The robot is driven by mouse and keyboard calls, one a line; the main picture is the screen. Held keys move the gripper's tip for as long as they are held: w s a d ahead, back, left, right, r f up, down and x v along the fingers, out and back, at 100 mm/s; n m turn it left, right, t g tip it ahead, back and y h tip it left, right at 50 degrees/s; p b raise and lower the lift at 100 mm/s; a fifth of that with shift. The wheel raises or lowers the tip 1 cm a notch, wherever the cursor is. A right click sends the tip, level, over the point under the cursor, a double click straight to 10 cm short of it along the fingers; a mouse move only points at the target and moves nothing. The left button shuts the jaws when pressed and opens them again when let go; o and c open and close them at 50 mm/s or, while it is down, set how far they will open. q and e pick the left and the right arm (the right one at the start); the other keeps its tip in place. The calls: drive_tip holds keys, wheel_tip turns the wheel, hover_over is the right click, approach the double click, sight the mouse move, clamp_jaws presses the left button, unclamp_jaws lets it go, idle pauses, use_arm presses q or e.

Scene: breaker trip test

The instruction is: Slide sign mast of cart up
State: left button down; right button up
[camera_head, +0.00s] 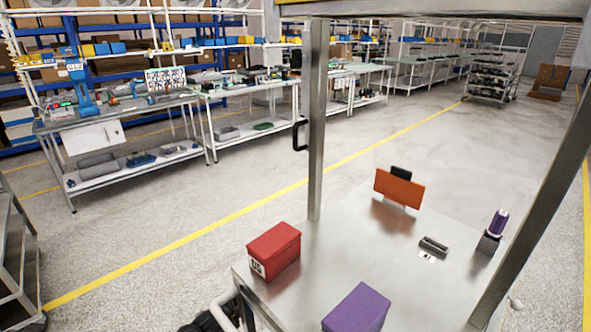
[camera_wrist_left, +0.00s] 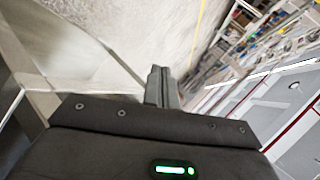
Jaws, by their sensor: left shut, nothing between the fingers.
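The cart (camera_head: 330,262) has a shiny metal top in the lower right of the head view. Two metal uprights rise from it, a left post (camera_head: 317,120) and a right post (camera_head: 545,195). A crosspiece (camera_head: 430,9) runs along the top edge of the picture. A black handle (camera_head: 298,136) sticks out on the left side of the left post. I cannot tell for sure which parts make up the sign mast. My left gripper (camera_wrist_left: 163,72) shows in the left wrist view, its two fingers together and empty. It does not show clearly in the head view. My right gripper is not in view.
On the cart top are a red box (camera_head: 274,250), a purple box (camera_head: 357,308), an orange plate (camera_head: 399,188), a small black device (camera_head: 433,244) and a purple cylinder (camera_head: 498,223). Workbenches (camera_head: 165,100) stand behind left. A grey rack (camera_head: 18,262) is at the left edge. Open floor lies between.

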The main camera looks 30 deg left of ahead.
use_arm(q)
drive_tip(key=w+d+r+m+t+h, duration=0.1)
drive_tip(key=w+r+m+t, duration=0.15)
drive_tip(key=r, duration=0.65)
drive_tip(key=w+d+r+m+t+h+b, duration=0.1)
drive_tip(key=w+r+m, duration=0.3)
drive_tip(key=r, duration=0.5)
drive_tip(key=w+d+r+m+t+h, duration=0.1)
drive_tip(key=w+r+m+t, duration=0.15)
drive_tip(key=r, duration=0.75)
drive_tip(key=m+t+h+p, duration=0.2)
drive_tip(key=m+h+p, duration=0.2)
drive_tip(key=m, duration=1.1)
approach(308, 151)
drive_tip(key=w+d+f, duration=0.2)
drive_tip(key=w+f, duration=0.1)
drive_tip(key=w, duration=0.2)
drive_tip(key=r+p, duration=0.1)
drive_tip(key=a+r+p, duration=0.1)
drive_tip(key=r, duration=0.1)
drive_tip(key=shift+r+p, duration=0.3)
drive_tip(key=shift+w, duration=0.1)
